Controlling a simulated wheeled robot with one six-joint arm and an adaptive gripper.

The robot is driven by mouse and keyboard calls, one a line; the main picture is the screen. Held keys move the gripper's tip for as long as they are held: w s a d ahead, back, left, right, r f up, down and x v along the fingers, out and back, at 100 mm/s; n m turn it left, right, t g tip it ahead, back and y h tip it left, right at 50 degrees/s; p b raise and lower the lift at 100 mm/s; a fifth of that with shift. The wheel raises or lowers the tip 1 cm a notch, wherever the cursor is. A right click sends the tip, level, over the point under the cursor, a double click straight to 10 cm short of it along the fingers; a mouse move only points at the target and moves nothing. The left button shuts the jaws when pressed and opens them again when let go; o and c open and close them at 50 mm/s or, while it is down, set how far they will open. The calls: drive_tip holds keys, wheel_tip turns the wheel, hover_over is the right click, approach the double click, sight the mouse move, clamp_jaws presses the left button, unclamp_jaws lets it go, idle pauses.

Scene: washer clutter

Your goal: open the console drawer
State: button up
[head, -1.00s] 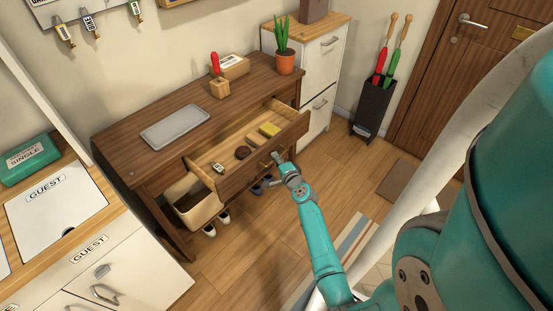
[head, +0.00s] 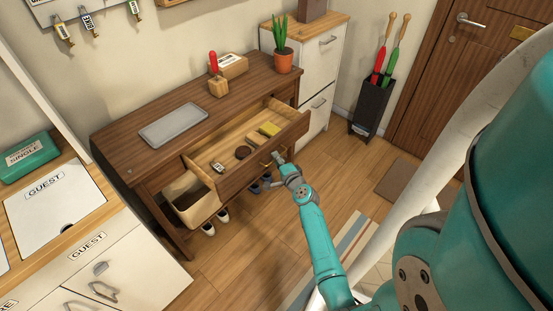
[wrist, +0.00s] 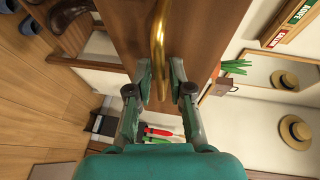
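The console drawer (head: 250,172) stands pulled well out of the dark wooden console (head: 118,155), its inside visible from above. A brass handle is on its front; it shows large in the wrist view (wrist: 158,35). Exact finger contact is hard to see. In the drawer lie a yellow block (head: 269,129), a dark round thing (head: 243,153) and a small tagged item (head: 218,167).
On the console top are a grey tray (head: 173,125), a red-handled tool in a wooden block (head: 218,88) and a potted plant (head: 283,60). A bin (head: 190,198) and shoes sit below. A white cabinet (head: 318,75) stands at right. Floor in front is mostly clear.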

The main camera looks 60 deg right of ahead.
drive_tip(key=v, duration=1.1)
drive_tip(key=shift+a, duration=0.1)
drive_tip(key=s+a+n+y, duration=0.2)
drive_tip(key=s+a+n, duration=0.25)
drive_tip(key=a, duration=0.75)
drive_tip(key=s+a+n+y, duration=0.1)
drive_tip(key=s+a+n, duration=0.3)
drive_tip(key=a, duration=0.7)
drive_tip(key=s+a+r+n+t+y, duration=0.1)
drive_tip(key=s+a+r+n+y, duration=0.5)
drive_tip(key=s+a+r+n, duration=0.6)
wheel_tip(320, 180, up, 3)
drive_tip(key=a+n, duration=0.2)
drive_tip(key=n, duration=0.2)
drive_tip(key=shift+s+a+r+t, duration=0.2)
drive_tip(key=shift+s+a+t, duration=0.1)
drive_tip(key=shift+s+t, duration=0.1)
drive_tip(key=shift+w, duration=0.1)
idle(2.2)
